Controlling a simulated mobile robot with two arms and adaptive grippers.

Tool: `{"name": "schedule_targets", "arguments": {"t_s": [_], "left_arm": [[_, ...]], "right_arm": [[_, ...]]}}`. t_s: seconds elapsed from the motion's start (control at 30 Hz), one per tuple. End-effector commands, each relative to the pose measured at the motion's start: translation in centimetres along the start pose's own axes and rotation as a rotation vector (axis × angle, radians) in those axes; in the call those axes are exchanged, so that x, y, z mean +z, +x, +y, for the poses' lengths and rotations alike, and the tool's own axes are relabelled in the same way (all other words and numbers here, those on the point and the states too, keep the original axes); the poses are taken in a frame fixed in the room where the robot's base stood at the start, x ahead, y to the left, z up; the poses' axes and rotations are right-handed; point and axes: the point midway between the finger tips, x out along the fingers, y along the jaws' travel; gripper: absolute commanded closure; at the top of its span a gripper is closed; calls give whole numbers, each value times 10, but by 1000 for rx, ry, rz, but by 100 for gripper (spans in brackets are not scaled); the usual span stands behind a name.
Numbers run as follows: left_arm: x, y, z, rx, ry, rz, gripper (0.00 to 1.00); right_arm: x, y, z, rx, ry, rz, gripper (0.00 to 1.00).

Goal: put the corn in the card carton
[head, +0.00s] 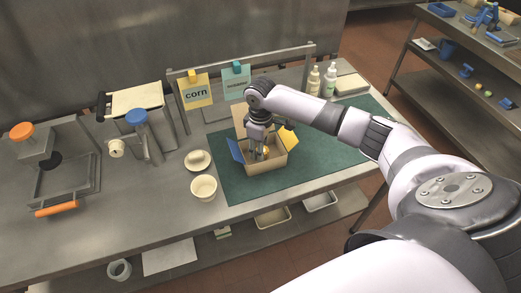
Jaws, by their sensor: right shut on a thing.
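The card carton (268,166) stands open on the green mat, with blue and yellow flaps folded outward. My right gripper (259,155) reaches down into the carton's opening from above. It is shut on a small yellow thing, the corn (266,151), mostly hidden by the fingers and the carton wall. I cannot tell whether the corn touches the carton's floor. A yellow card (195,91) reading "corn" hangs from the rail behind. My left gripper is out of view.
The green mat (232,190) lies on the steel table. A white bowl (203,188) and a saucer (198,160) with a pale thing on it stand left of the carton. Bottles (329,80) stand behind right. An orange-handled press (57,208) is at far left.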

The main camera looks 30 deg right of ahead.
Motion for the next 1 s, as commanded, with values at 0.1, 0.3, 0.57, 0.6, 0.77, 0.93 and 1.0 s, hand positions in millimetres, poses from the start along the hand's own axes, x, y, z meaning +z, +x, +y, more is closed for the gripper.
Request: {"name": "schedule_targets", "arguments": {"t_s": [0.1, 0.3, 0.57, 0.6, 0.77, 0.93, 1.0], "left_arm": [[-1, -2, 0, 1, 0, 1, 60], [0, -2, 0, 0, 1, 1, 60], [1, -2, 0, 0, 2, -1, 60], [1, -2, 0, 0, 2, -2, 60], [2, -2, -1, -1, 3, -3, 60], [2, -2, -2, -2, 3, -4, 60], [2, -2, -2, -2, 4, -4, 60]], "right_arm": [[0, 11, 0, 0, 0, 0, 93], [0, 13, 0, 1, -1, 1, 93], [0, 16, 0, 1, 0, 1, 63], [0, 16, 0, 1, 0, 1, 61], [0, 16, 0, 1, 0, 1, 50], [0, 16, 0, 1, 0, 1, 47], [0, 16, 0, 1, 0, 1, 47]]}}
